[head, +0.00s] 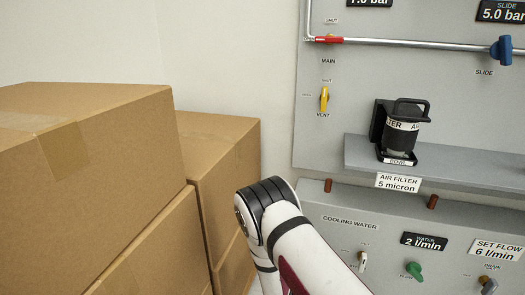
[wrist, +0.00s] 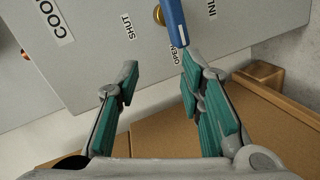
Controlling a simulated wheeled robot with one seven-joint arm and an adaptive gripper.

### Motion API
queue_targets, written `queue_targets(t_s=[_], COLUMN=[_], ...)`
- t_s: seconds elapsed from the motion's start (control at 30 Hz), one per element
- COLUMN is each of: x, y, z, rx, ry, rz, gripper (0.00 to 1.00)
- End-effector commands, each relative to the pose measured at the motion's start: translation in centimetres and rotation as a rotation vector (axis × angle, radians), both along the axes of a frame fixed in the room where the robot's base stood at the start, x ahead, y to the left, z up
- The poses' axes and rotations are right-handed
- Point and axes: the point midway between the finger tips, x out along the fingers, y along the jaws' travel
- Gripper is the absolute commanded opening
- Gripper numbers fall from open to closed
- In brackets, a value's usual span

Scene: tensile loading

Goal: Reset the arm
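My gripper (wrist: 160,95) shows in the wrist view with its two green-padded fingers spread apart and nothing between them. A blue lever handle (wrist: 174,22) on the grey panel is just beyond the right fingertip, close to it; I cannot tell whether they touch. Labels "SHUT" and "OPEN" are on the panel beside the lever. In the head view my white arm (head: 290,235) rises from the bottom with its bent joint at the middle. My gripper is hidden there.
Cardboard boxes (head: 90,190) are stacked at left, close to my arm. A grey panel (head: 440,90) at right carries a red valve (head: 329,39), a yellow valve (head: 324,98), a blue valve (head: 502,50) and an air filter (head: 402,135). A green knob (head: 414,271) is lower down.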

Motion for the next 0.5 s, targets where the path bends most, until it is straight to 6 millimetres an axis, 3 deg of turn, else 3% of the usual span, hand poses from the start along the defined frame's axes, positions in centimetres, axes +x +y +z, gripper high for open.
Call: queue_targets(t_s=[0.03, 0.23, 0.5], x=[1.0, 2.8, 1.6], y=[0.3, 1.5, 2.9], z=[1.8, 7.2, 15.7], rx=[0.071, 0.343, 0.652], ry=[0.017, 0.123, 0.276], rz=[-0.014, -0.057, -0.094], gripper=[0.35, 0.35, 0.35])
